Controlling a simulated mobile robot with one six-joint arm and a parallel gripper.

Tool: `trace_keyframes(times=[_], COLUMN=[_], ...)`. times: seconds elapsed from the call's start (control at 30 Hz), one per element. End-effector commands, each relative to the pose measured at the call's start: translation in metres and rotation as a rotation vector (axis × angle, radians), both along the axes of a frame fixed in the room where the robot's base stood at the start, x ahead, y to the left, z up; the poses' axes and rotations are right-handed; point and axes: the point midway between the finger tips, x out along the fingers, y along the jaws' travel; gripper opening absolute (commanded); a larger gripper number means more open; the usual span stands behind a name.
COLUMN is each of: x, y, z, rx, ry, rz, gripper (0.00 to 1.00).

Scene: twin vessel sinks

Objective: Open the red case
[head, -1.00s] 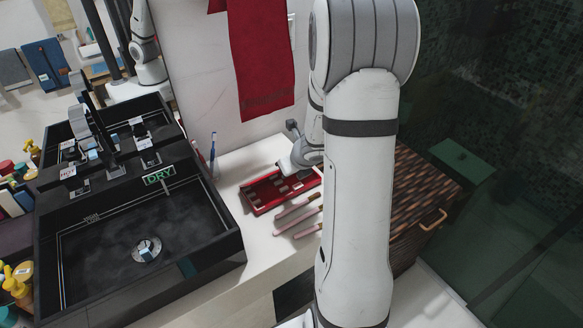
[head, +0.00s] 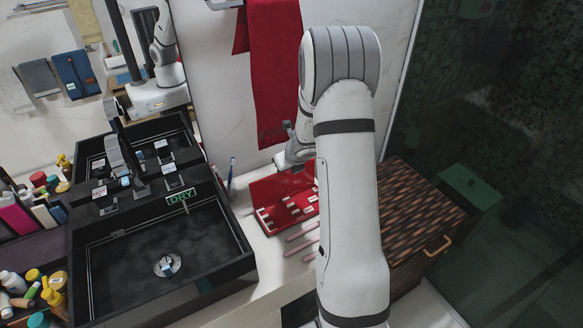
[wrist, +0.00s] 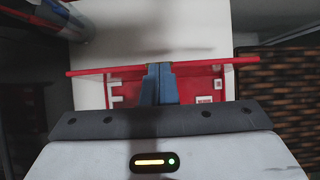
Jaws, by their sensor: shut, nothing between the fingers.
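The red case (head: 290,212) lies on the white counter to the right of the black sink. Its lid (head: 272,188) is raised at the back, and white pieces show inside the tray. In the wrist view the lid (wrist: 100,70) appears nearly edge-on as a thin red bar, with the red interior (wrist: 205,88) below it. My gripper (wrist: 160,68) is shut and empty, its blue-grey fingertips overlapping the lid's edge in the picture; I cannot tell whether they touch. In the head view my arm hides the case's right end and the fingertips.
The black sink (head: 165,258) is left of the case, with toothbrushes (head: 231,172) standing between them. Pinkish sticks (head: 302,236) lie in front of the case. A brown woven box (head: 415,215) is close on the right. A red towel (head: 274,75) hangs behind.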

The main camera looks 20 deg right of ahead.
Motion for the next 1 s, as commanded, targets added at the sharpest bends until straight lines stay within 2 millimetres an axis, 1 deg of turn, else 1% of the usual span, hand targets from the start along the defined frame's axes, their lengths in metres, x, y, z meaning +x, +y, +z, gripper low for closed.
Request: trace_keyframes(times=[0.23,0.73,1.0], x=[0.008,0.008,0.008], y=[0.001,0.000,0.000], z=[0.001,0.000,0.010], rx=[0.001,0.000,0.000], ry=[0.000,0.001,0.000], rz=[-0.001,-0.002,-0.002], gripper=[0.00,0.00,0.00])
